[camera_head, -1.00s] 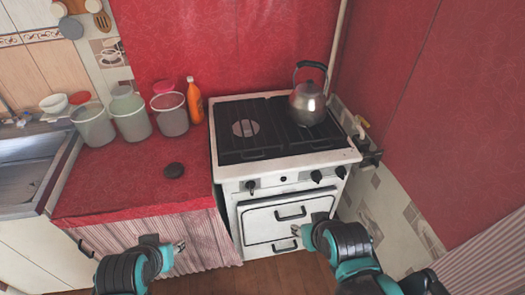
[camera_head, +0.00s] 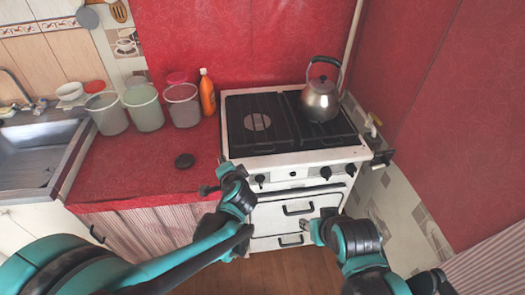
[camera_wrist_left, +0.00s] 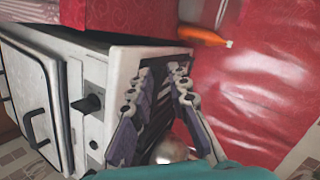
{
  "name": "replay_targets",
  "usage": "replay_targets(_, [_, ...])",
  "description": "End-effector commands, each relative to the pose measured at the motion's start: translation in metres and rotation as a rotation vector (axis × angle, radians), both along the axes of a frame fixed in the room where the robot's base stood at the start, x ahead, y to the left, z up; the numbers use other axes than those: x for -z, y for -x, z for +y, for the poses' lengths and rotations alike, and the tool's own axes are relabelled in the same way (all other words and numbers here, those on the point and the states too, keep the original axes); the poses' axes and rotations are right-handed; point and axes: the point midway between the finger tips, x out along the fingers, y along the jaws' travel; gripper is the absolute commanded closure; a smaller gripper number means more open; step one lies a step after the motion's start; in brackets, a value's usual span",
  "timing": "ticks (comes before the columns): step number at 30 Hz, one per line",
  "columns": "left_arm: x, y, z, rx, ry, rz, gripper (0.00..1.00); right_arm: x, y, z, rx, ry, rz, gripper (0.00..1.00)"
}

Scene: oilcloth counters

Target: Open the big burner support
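The stove (camera_head: 290,165) is white, with black burner supports lying flat across its top. The left support (camera_head: 250,141) surrounds a pale round burner; the right support (camera_head: 331,132) is partly under a kettle. I cannot tell which one is called big. My left gripper (camera_head: 214,177) is open and empty at the stove's front left corner, just left of the knobs. In the left wrist view its fingers (camera_wrist_left: 163,75) are apart, with the dark cooktop behind them. My right gripper (camera_head: 307,227) is in front of the oven door; its finger opening is unclear.
A steel kettle (camera_head: 320,98) stands on the right side of the cooktop. Knobs (camera_head: 326,172) and oven handles line the stove front.

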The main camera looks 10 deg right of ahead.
Motion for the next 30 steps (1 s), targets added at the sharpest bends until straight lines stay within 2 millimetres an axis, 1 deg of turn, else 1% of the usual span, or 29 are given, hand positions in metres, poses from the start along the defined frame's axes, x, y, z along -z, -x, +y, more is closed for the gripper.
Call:
replay_targets(1, [0.008,-0.011,-0.025,0.054,-0.06,-0.033,0.83,-0.001,0.0,0.0,0.0,0.0,0.0,0.6])
replay_targets(2, [0.011,-0.016,-0.037,0.081,-0.099,-0.053,0.83,-0.001,0.0,0.0,0.0,0.0,0.0,0.6])
replay_targets(3, [0.017,-0.022,-0.054,0.118,-0.147,-0.08,0.83,-0.001,0.0,0.0,0.0,0.0,0.0,0.6])
replay_targets(6, [0.029,-0.029,-0.09,0.196,-0.252,-0.141,0.83,-0.002,0.0,0.0,0.0,0.0,0.0,0.6])
replay_targets(9, [0.039,-0.031,-0.114,0.246,-0.323,-0.186,0.83,-0.002,0.0,0.0,0.0,0.0,0.0,0.6])
replay_targets(11, [0.043,-0.031,-0.124,0.266,-0.349,-0.203,0.83,-0.002,0.0,0.0,0.0,0.0,0.0,0.6])
replay_targets(14, [0.046,-0.031,-0.132,0.282,-0.374,-0.22,0.83,-0.002,0.0,0.0,0.0,0.0,0.0,0.6])
replay_targets(17, [0.049,-0.038,-0.133,0.286,-0.382,-0.224,0.83,0.0,0.0,0.0,0.0,0.0,0.0,0.6])
replay_targets(20, [0.053,-0.051,-0.132,0.284,-0.382,-0.223,0.83,0.005,0.0,0.0,0.0,0.0,0.0,0.6])
replay_targets(24, [0.059,-0.075,-0.13,0.282,-0.381,-0.223,0.83,0.013,0.0,0.0,0.0,0.0,0.0,0.6])
replay_targets(27, [0.062,-0.09,-0.13,0.284,-0.38,-0.222,0.83,0.017,0.0,0.0,0.0,0.0,0.0,0.6])
replay_targets(30, [0.064,-0.1,-0.129,0.284,-0.38,-0.221,0.83,0.02,0.0,0.0,0.0,0.0,0.0,0.6])
